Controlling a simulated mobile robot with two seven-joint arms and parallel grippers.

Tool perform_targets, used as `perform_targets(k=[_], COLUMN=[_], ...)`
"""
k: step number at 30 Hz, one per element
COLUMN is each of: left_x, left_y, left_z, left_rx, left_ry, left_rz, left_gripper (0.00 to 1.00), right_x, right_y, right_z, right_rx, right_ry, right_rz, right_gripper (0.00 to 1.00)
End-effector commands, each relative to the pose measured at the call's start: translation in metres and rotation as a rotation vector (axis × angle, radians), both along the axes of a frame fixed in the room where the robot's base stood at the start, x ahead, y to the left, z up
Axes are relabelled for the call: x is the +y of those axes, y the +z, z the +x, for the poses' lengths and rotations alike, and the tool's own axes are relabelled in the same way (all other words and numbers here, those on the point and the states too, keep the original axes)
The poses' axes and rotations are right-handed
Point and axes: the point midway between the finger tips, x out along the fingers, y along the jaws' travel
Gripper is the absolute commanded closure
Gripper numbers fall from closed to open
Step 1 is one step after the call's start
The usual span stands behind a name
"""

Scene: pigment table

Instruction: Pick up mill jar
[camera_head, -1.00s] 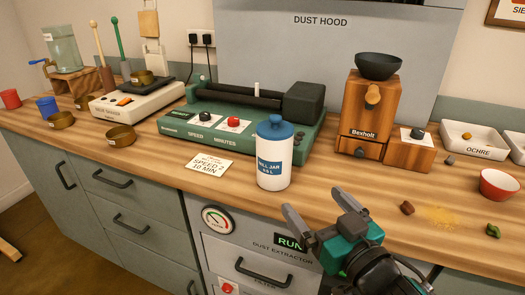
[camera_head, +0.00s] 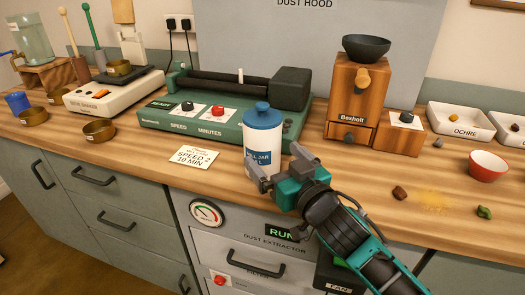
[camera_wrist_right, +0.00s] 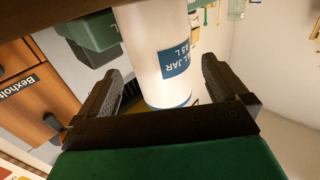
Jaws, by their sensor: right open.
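The mill jar (camera_head: 263,138) is a white cylinder with a blue lid and a blue label. It stands upright on the wooden counter, in front of the green roller machine (camera_head: 180,117). My right gripper (camera_head: 278,168) is at the jar's front right, with its fingers partly overlapping the jar's lower body. In the right wrist view the jar (camera_wrist_right: 150,50) lies between the two open fingers (camera_wrist_right: 160,95), with a gap visible on the right side. My left gripper is not in view.
A wooden Bexholt mill (camera_head: 352,105) with a dark bowl stands to the right. A speed card (camera_head: 195,157) lies left of the jar. A red bowl (camera_head: 488,166) and small lumps lie at the right. Brass dishes (camera_head: 99,131) stand at the left.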

Motion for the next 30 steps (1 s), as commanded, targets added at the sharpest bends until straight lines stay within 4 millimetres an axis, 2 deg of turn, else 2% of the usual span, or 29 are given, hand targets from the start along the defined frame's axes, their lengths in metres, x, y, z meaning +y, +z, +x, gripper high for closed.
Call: perform_targets(k=[9, 18, 30], left_x=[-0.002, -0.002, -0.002], left_y=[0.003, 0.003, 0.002], left_z=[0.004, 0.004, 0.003], left_rx=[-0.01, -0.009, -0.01], left_ry=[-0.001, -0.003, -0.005], left_rz=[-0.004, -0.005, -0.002], left_gripper=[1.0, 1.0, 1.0], right_x=[0.02, 0.021, 0.021], right_y=[0.002, 0.002, 0.002], right_z=[0.036, 0.039, 0.039], right_rx=[-0.001, -0.001, 0.0], right_ry=[0.001, 0.001, 0.001], right_rz=[0.0, 0.0, 0.0], right_gripper=[0.0, 0.0, 0.38])
